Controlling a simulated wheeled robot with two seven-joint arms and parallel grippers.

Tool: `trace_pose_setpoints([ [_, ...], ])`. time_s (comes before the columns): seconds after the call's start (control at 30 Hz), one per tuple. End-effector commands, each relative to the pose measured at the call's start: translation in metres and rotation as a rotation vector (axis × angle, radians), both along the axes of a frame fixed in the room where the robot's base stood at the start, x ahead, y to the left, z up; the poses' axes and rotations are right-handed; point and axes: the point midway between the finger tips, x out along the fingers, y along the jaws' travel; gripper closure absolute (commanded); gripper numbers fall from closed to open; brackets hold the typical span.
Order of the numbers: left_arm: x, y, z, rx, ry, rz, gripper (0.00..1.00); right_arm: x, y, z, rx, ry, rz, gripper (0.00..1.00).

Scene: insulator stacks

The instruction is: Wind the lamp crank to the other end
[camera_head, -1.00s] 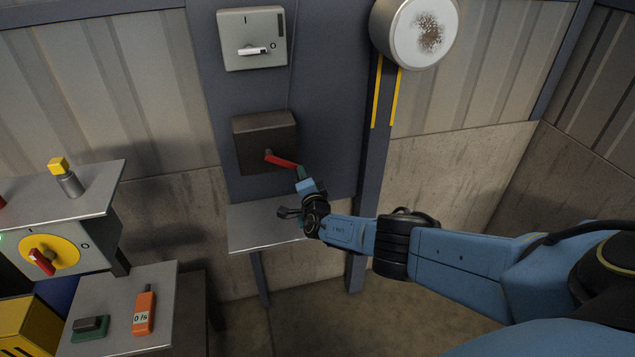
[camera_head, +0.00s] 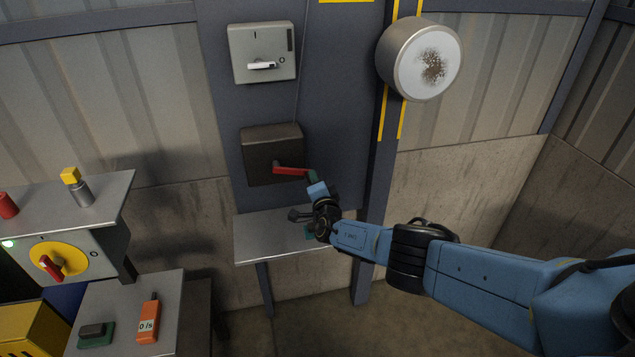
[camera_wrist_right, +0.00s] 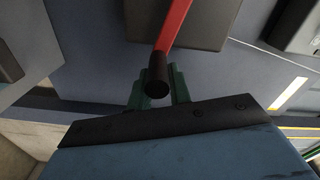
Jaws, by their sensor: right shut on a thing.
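The crank is a red arm (camera_head: 290,170) on a dark box (camera_head: 262,146) on the blue-grey panel. It points right and slightly down from its hub. In the right wrist view the red arm (camera_wrist_right: 174,25) ends in a dark round grip (camera_wrist_right: 157,77) between green fingers. My right gripper (camera_head: 312,176) is shut on that grip. The lamp (camera_head: 430,62), a round drum with a brown-spotted pale face, sits on the post at upper right, between yellow stripes. A thin cord runs up from the box. My left gripper is not in view.
A grey switch box (camera_head: 262,52) with a white lever is above the crank box. A metal shelf (camera_head: 262,245) lies below my right gripper. At left, a console with a red-on-yellow knob (camera_head: 58,258) and a lower table hold small items.

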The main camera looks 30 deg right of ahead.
Motion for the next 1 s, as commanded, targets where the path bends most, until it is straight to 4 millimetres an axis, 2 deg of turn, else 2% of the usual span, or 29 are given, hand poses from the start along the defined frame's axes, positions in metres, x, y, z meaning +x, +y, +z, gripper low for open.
trace_pose_setpoints([
  [0.03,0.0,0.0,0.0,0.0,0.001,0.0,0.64,0.005,0.012,0.007,0.01,-0.014,0.018,1.0],
  [0.17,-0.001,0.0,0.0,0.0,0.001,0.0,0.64,0.005,0.011,0.007,0.01,-0.014,0.018,1.0],
  [0.2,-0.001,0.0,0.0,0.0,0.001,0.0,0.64,0.005,0.011,0.007,0.01,-0.014,0.018,0.75],
  [0.33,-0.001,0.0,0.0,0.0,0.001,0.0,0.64,0.004,0.01,0.007,0.01,-0.012,0.016,0.59],
  [0.73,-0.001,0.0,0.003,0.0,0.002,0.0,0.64,0.0,0.005,0.004,0.007,-0.006,0.009,0.59],
  [0.87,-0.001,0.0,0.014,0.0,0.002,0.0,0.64,-0.008,0.008,0.005,0.006,-0.004,0.01,0.59],
  [1.0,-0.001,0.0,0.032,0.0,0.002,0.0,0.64,-0.024,0.013,0.007,0.007,-0.003,0.01,0.59],
])
